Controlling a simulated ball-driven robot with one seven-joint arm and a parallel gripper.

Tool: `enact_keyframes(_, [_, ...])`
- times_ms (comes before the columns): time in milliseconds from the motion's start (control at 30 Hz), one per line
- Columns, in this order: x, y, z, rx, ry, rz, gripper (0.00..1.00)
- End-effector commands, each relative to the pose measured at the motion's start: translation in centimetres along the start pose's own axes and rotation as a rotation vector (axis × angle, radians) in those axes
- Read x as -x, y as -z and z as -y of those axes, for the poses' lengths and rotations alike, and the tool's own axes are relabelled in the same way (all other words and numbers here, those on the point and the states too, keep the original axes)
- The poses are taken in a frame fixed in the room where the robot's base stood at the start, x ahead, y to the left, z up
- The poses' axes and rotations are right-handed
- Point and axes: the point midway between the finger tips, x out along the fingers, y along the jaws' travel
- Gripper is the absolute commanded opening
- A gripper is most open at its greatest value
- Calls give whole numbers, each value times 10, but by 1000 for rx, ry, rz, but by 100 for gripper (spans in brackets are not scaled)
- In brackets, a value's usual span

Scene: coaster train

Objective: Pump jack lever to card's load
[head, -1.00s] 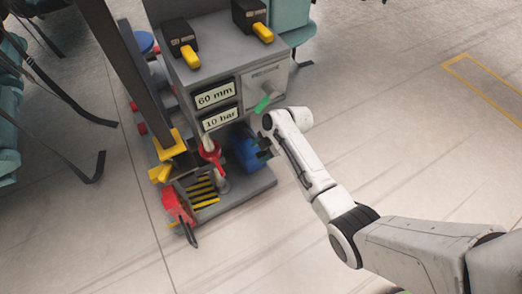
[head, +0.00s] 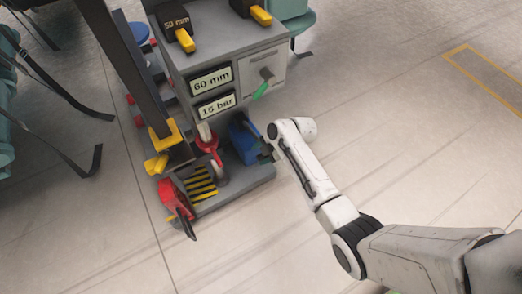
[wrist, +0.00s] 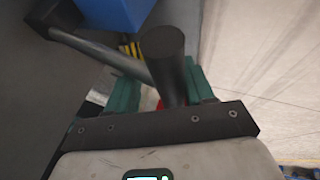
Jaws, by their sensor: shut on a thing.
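The jack lever (wrist: 165,62) is a dark round handle joined to a long dark bar, seen in the wrist view. My gripper (wrist: 160,78) is shut on the handle, with a green finger on each side. In the head view my wrist hides most of the lever, beside the blue pump body (head: 243,138). The pressure readout (head: 216,105) shows 15 bar, and the readout above it (head: 210,80) shows 60 mm. I cannot make out a card with a load.
Black boxes with yellow tips, one marked 50 mm (head: 176,24), sit on the cabinet top. A red part (head: 175,198) stands at the base's front left. The floor at right is clear.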

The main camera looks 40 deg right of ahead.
Motion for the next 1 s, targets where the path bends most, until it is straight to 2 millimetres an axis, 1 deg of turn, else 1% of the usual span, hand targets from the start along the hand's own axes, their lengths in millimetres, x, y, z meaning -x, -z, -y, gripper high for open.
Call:
enact_keyframes(33, [2, -6, -4, -10, -12, 11, 0])
enact_keyframes(67, [2, -6, -4, -10, -12, 11, 53])
enact_keyframes(300, [4, -7, -7, -8, -18, 13, 76])
enact_keyframes(867, [5, -6, -7, -5, -16, 12, 76])
enact_keyframes(1000, [10, -5, -7, -5, -15, 11, 76])
